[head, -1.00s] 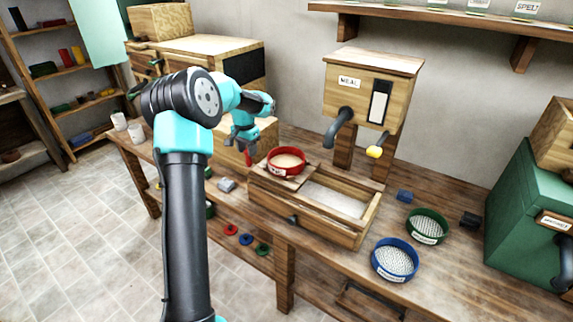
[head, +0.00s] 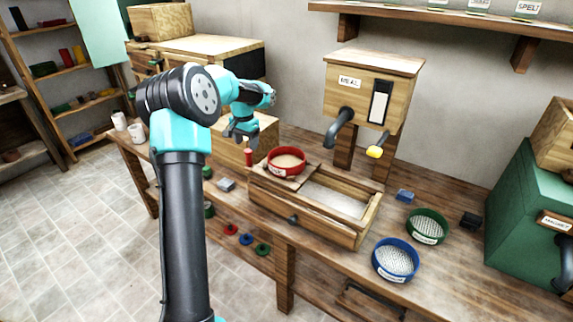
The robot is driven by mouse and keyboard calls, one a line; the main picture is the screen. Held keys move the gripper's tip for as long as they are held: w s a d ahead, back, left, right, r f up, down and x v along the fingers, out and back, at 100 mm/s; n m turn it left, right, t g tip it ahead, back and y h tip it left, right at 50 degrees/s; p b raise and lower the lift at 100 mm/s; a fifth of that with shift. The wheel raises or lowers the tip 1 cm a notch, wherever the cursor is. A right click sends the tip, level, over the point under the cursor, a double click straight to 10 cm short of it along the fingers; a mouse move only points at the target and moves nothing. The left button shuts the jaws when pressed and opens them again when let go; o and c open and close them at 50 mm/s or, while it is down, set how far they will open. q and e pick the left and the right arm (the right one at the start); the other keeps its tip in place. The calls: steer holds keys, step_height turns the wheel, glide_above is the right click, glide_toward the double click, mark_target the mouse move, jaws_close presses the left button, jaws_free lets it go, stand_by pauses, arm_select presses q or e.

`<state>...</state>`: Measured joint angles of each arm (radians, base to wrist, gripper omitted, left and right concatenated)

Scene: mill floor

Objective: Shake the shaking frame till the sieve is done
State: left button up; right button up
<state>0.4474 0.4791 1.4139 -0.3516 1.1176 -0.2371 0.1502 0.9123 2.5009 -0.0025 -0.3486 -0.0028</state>
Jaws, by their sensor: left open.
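The red sieve (head: 287,161), with pale meal in it, sits on the wooden shaking frame (head: 264,174) at the left end of the open wooden box (head: 337,230). The bare part of the box to the right has a pale floor. A small upright red handle (head: 249,157) stands just left of the sieve. My left gripper (head: 239,141) is open and empty, pointing down, above and a little left of the red handle. It appears apart from the handle. My right gripper is out of view.
A blue sieve (head: 396,260) and a green sieve (head: 428,227) stand on the bench right of the box. A meal hopper (head: 371,93) with a spout stands behind. A green bin (head: 530,205) is at the right. Two white cups (head: 136,133) stand at the left end.

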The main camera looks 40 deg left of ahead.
arm_select(q)
steer(key=shift+r, duration=2.85)
